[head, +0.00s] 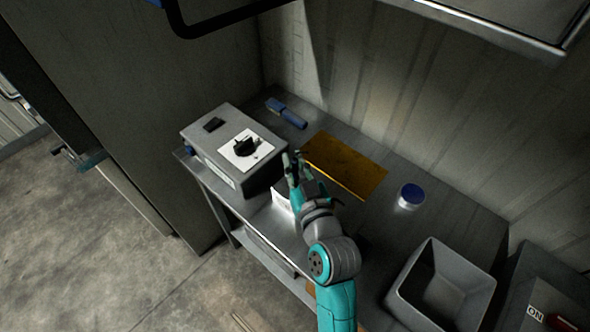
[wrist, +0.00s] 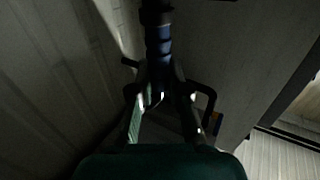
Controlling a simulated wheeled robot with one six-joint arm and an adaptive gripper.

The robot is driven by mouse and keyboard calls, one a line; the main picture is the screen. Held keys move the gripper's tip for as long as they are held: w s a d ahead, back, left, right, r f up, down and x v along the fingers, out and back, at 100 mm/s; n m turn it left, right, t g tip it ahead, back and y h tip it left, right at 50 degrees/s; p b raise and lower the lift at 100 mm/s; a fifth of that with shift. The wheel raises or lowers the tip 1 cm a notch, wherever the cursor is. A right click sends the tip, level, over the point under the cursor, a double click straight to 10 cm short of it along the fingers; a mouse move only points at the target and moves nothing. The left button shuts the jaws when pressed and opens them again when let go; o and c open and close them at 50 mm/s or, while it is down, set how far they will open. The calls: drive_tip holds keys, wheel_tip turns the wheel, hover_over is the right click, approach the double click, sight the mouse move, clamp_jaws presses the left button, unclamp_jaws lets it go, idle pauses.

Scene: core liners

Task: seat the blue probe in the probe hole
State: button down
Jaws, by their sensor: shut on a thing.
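My gripper (head: 293,165) is above the front edge of the bench, just right of the grey box. In the wrist view its fingers (wrist: 160,95) are closed on a dark and blue rod-like thing, which looks like the blue probe (wrist: 160,42). It extends away from the fingers. In the head view the held probe cannot be made out. No probe hole is clearly visible.
A blue-handled tool (head: 287,112) lies at the back of the bench. A yellow-brown mat (head: 345,165) lies behind my gripper. A blue-lidded jar (head: 411,195) and an open grey bin (head: 408,292) stand to the right. A white thing (head: 282,202) is partly hidden below my gripper.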

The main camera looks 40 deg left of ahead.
sight(295, 174)
drive_tip(key=shift+f, duration=1.6)
drive_tip(key=c, duration=1.1)
unclamp_jaws()
drive_tip(key=shift+c, duration=0.2)
